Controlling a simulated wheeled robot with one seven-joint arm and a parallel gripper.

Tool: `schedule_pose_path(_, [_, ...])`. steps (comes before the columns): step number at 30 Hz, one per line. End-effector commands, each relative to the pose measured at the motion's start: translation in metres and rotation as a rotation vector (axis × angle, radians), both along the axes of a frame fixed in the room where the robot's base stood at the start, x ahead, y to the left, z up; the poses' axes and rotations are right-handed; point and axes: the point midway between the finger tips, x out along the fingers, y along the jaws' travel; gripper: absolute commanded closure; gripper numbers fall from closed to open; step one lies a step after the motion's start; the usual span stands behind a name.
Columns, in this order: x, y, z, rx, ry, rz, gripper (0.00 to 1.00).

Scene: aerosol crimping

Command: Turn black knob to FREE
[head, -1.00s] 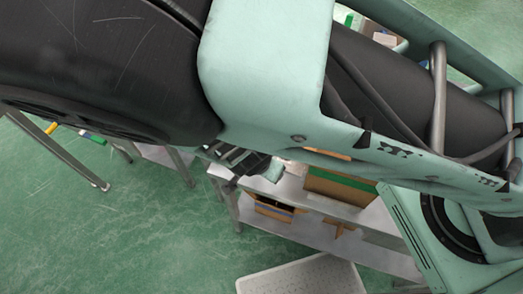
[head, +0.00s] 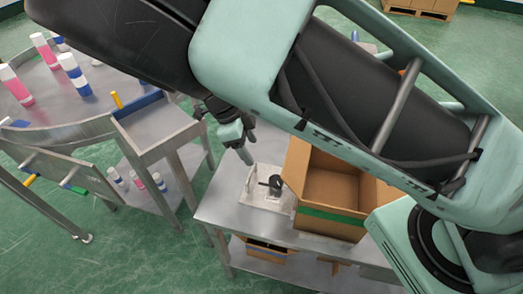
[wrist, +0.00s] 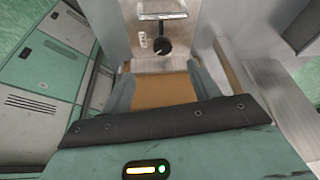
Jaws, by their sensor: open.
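The black knob (head: 275,183) sits on a white panel (head: 257,190) on the metal table. In the wrist view the black knob (wrist: 161,46) shows small near the top middle, beyond my fingers. Any lettering around it is too small to read, and I cannot tell its setting. My gripper (head: 246,152) is above and slightly left of the knob in the head view, apart from it.
An open cardboard box (head: 333,190) with a green stripe stands on the table (head: 217,205), just right of the panel. A round table (head: 60,105) with pink and blue cans stands at the left. Teal cabinets (wrist: 45,80) fill the wrist view's left.

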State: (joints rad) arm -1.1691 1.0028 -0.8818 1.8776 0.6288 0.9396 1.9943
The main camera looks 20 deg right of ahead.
Motion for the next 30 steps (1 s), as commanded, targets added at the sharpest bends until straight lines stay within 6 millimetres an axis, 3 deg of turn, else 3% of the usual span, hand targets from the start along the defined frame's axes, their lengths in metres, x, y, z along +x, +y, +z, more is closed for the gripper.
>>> schedule_pose_path(5, [0.012, -0.010, 0.029, -0.026, 0.009, -0.180, 0.39])
schedule_pose_path(10, [0.010, -0.015, 0.023, -0.033, 0.014, -0.205, 0.39])
schedule_pose_path(30, [-0.021, -0.056, -0.097, -0.033, 0.014, -0.202, 0.39])
